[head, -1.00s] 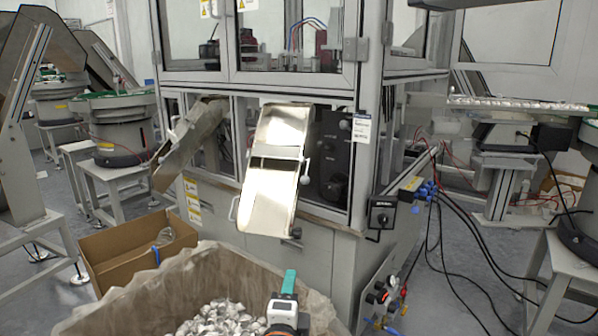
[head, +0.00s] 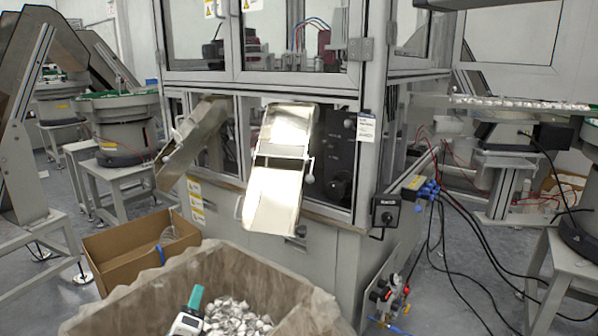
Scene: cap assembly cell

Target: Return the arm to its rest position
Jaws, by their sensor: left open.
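My left gripper (head: 190,308) shows at the bottom edge of the head view, as a white and dark part with a teal tip. It is open, and I see nothing held in it. It is over the left part of a large lined bin (head: 305,300), in front of the heap of small silvery caps (head: 236,317) there. Most of my left arm is below the picture. My right gripper does not show.
A cardboard box (head: 120,262) stands left of the bin. The assembly machine (head: 325,260) with two metal chutes (head: 272,198) rises behind it. Cables (head: 470,250) and air fittings (head: 385,300) lie to the right. Feeder stands flank both sides.

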